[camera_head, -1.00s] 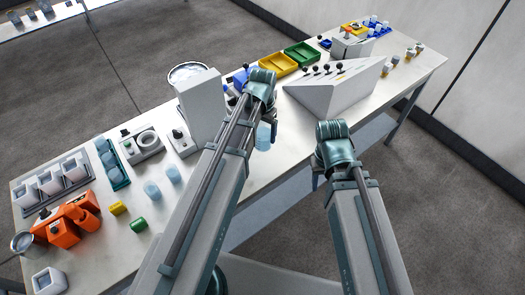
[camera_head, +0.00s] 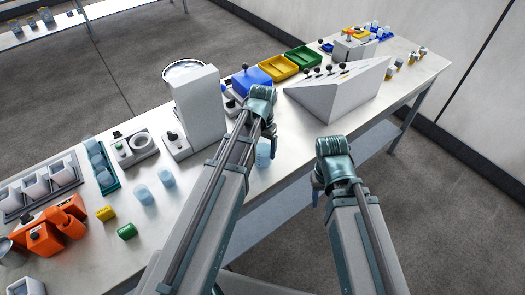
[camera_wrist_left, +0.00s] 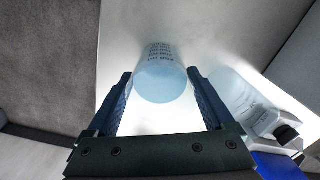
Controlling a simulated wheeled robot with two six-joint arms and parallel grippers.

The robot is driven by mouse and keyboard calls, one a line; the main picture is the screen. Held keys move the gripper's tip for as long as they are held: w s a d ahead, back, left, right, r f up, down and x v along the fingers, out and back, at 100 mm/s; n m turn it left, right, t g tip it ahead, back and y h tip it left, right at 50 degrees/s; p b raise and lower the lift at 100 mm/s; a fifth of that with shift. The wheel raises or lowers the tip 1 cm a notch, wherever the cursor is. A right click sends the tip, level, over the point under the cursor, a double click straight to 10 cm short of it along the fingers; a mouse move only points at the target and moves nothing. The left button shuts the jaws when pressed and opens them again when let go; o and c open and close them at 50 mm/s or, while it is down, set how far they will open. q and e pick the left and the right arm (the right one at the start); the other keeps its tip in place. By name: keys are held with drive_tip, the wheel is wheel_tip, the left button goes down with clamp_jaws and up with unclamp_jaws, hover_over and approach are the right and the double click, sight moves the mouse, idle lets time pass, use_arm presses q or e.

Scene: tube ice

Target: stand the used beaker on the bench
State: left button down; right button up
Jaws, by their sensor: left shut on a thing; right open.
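The used beaker (camera_wrist_left: 160,80) is a clear cup with dark print and pale blue at its end. My left gripper (camera_wrist_left: 160,74) is shut on it, one dark blue finger on each side. In the head view the beaker (camera_head: 263,154) shows partly behind my left forearm, near the bench's front edge. I cannot tell whether its base touches the white bench (camera_head: 285,140). My right gripper (camera_head: 317,196) is open and points down in front of the bench edge, mostly hidden by its wrist.
A grey sloped panel with black knobs (camera_head: 338,98) stands right of my left gripper. A blue box (camera_head: 250,80) and a tall white instrument (camera_head: 200,108) stand behind and left. Two beakers (camera_head: 155,185) stand further left.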

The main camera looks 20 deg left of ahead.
use_arm(q)
drive_tip(key=shift+f, duration=0.15)
unclamp_jaws()
drive_tip(key=shift+r, duration=0.2)
wheel_tip(320, 180, up, 12)
drive_tip(key=p, duration=1.2)
drive_tip(key=s+d+y, duration=0.1)
drive_tip(key=s+d, duration=0.9)
drive_tip(key=s, duration=0.4)
drive_tip(key=shift+s+d+m, duration=0.25)
drive_tip(key=shift+m, duration=0.15)
drive_tip(key=shift+r, duration=0.1)
